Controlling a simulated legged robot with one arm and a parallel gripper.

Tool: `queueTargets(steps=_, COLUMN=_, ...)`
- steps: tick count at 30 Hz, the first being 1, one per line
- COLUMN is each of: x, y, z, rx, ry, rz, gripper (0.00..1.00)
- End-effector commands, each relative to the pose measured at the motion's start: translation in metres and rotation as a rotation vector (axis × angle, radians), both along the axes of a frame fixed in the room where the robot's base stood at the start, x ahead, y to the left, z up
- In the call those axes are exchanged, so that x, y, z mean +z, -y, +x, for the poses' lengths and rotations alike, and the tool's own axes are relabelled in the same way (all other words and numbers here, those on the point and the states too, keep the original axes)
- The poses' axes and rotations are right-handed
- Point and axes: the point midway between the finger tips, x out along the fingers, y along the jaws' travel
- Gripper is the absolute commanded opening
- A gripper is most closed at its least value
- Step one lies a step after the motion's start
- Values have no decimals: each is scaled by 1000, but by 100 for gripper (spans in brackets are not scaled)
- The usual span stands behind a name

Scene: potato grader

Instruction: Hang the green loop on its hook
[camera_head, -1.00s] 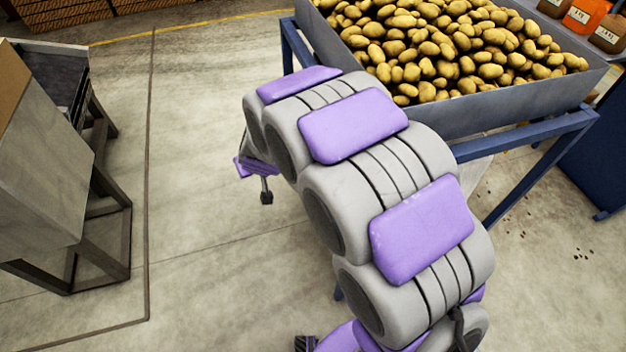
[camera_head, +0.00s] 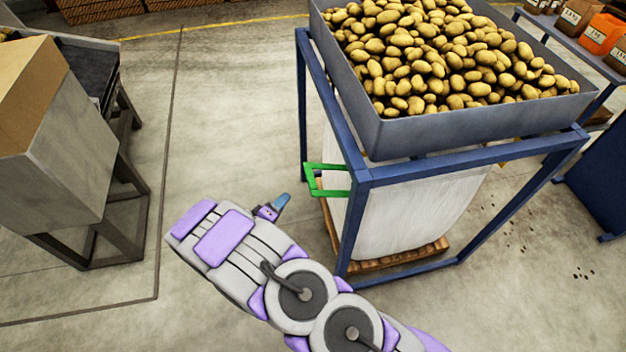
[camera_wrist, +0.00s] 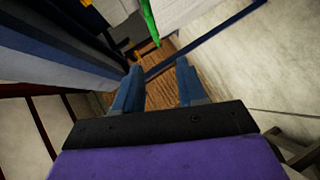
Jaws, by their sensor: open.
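The green loop (camera_head: 326,181) is at the left front side of the blue frame (camera_head: 352,190), below the potato bin, in the head view. It reaches from a blue post past the white bag. A green strip of it shows at the top of the wrist view (camera_wrist: 149,22). My gripper (camera_head: 280,204) is just left of and below the loop in the head view, apart from it. In the wrist view its two blue fingers (camera_wrist: 157,80) are spread with nothing between them. I cannot make out the hook.
A grey bin (camera_head: 480,118) heaped with potatoes tops the blue frame. A white bag (camera_head: 415,215) stands inside it on a wooden pallet (camera_head: 400,259). A grey machine (camera_head: 75,150) stands at the left. The floor between is clear.

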Motion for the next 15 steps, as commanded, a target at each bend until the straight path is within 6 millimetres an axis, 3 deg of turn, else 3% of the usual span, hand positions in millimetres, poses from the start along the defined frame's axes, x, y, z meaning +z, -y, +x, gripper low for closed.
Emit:
queueTargets(steps=7, x=-6, y=3, z=-8, rx=-12, ry=23, rz=-91, gripper=40)
queueTargets(steps=15, x=-15, y=19, z=25, rx=-15, ry=23, rz=-87, gripper=40)
